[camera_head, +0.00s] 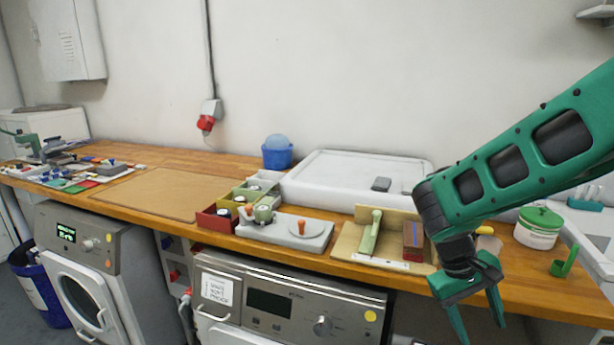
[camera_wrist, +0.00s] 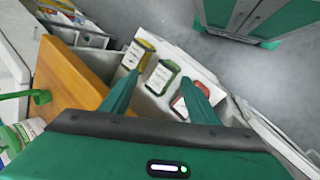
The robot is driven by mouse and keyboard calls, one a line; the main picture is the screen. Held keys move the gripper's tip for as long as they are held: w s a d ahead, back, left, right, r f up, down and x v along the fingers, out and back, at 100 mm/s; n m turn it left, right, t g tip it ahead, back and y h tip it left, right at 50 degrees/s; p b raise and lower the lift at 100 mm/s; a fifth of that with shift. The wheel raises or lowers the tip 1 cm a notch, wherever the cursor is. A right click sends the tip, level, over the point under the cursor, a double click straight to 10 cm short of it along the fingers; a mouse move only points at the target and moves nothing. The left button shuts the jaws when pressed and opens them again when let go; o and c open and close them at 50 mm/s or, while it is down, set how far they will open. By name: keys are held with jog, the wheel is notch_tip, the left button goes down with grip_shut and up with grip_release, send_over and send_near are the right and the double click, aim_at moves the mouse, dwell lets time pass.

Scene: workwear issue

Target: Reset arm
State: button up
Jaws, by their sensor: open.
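My green arm reaches in from the right in the head view. My gripper (camera_head: 480,312) hangs at its end, pointing down, in front of the wooden worktop's front edge. Its two fingers are apart with nothing between them. In the wrist view my gripper (camera_wrist: 158,98) also shows open and empty. Beyond its fingers, lower down, a pale open bin or drawer (camera_wrist: 205,72) holds several labelled containers, one yellow-topped (camera_wrist: 138,54), one green (camera_wrist: 162,76) and one red (camera_wrist: 180,105). The fingertips overlap these in the picture; I cannot tell the gap.
The wooden worktop (camera_head: 150,193) runs along the wall above two machines (camera_head: 285,305). A tan tray with a green-handled tool (camera_head: 371,232), a green-lidded tub (camera_head: 538,228) and a green scoop (camera_head: 565,262) stand near my arm. Clear floor (camera_wrist: 200,45) shows beyond the bin.

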jog(key=s+d+r+m+y, duration=0.2)
jog(key=s+d+r+m, duration=0.1)
jog(key=s, duration=0.5)
jog(key=s+d+r+m+t+y, duration=0.1)
jog(key=s+d+r+m+y, duration=0.1)
jog(key=s, duration=0.7)
jog(key=shift+d+r+m+t+y, duration=0.4)
jog(key=shift+m+y, duration=0.3)
jog(key=shift+m, duration=0.5)
